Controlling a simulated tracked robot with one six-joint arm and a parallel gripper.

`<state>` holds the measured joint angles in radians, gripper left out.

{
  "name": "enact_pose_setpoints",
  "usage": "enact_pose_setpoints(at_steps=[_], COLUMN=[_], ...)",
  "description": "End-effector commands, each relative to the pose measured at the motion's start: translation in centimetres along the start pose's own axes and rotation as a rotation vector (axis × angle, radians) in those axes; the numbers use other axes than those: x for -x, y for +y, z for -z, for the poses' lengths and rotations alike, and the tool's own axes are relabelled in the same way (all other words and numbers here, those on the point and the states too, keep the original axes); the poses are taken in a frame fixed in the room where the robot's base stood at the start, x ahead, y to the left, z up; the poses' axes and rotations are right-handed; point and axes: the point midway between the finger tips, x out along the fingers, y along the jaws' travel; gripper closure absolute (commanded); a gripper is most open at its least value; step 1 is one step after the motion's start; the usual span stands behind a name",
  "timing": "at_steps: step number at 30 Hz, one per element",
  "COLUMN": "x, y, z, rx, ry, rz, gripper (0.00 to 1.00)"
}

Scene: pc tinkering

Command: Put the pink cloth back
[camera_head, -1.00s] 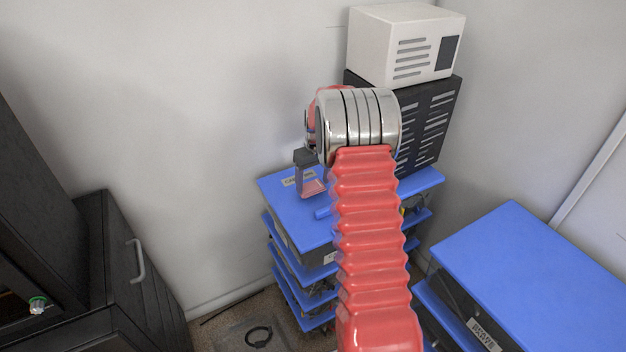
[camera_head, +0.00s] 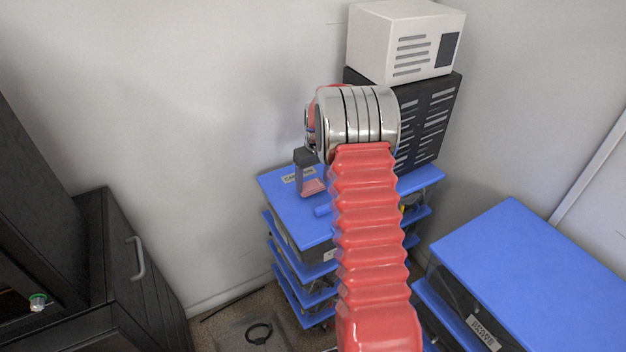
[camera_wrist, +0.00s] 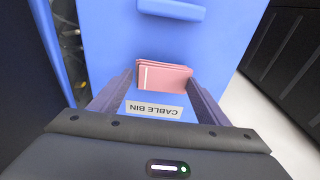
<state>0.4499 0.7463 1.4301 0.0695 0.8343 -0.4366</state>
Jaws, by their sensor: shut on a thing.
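The pink cloth (camera_wrist: 163,76) is a small folded pink block with a pale stripe, between my gripper's fingers (camera_wrist: 158,92) in the wrist view. The jaws are shut on it. In the head view, my gripper (camera_head: 310,180) is over the blue top of the cable bin stack (camera_head: 292,215), and a bit of the pink cloth (camera_head: 314,187) shows beside the finger. In the wrist view, the blue lid (camera_wrist: 205,45) with its "CABLE BIN" label (camera_wrist: 153,110) lies below the cloth. I cannot tell whether the cloth touches the lid. My arm hides part of the stack.
Another blue-topped drawer unit (camera_head: 530,265) is at right. A black cabinet (camera_head: 120,265) is at left. A black ring (camera_head: 259,333) lies on the floor.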

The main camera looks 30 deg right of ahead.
Motion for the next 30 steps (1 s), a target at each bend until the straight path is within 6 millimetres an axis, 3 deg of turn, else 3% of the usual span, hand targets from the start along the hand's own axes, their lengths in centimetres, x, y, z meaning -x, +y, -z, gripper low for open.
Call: enact_pose_setpoints(at_steps=[30], x=[-1.05], y=[0.0], z=[-0.14], rx=[0.0], ry=[0.001], rz=[0.0], gripper=[0.73])
